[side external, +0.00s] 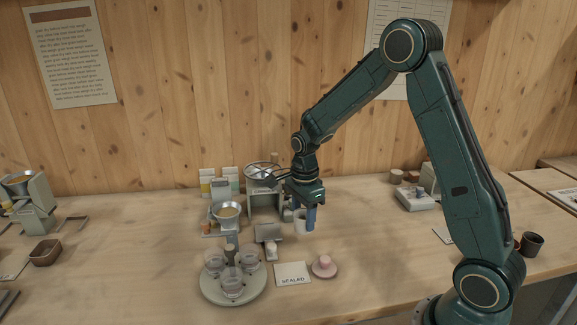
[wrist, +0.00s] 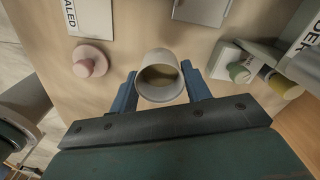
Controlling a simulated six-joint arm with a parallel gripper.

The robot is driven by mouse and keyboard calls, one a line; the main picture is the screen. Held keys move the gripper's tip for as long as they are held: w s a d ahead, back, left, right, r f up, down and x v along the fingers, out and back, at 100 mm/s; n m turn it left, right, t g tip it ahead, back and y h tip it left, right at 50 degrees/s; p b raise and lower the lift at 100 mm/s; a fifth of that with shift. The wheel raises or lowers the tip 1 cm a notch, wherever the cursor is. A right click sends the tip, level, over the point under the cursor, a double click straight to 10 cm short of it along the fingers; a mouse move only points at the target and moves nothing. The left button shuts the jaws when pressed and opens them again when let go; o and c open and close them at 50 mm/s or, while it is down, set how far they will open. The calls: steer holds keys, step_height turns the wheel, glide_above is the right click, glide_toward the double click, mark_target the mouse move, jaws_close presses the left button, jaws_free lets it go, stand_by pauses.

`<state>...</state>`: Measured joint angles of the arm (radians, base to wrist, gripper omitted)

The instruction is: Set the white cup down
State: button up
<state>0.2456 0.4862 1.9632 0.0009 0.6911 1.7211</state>
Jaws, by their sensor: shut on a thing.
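The white cup (wrist: 160,92) is between the two blue fingers of my gripper (wrist: 160,90) in the wrist view. The fingers press on it from both sides, and something yellowish-brown lies inside it. The cup looks upright. I cannot tell whether its base touches the table.
A SEALED card (side external: 293,274), a pink-knobbed disc (side external: 324,266) and a round tray with glass jars (side external: 233,298) stand in front. A funnel device (side external: 227,213) and a scale (side external: 415,199) flank my gripper. The table (side external: 375,245) to the right of my gripper is clear.

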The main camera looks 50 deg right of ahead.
mark_target(303, 226)
steer(key=shift+f, duration=1.8)
steer(key=shift+f, duration=0.15)
steer(key=o, duration=1)
steer(key=shift+c, duration=0.2)
step_height(303, 226, up, 12)
steer(key=shift+r, duration=0.2)
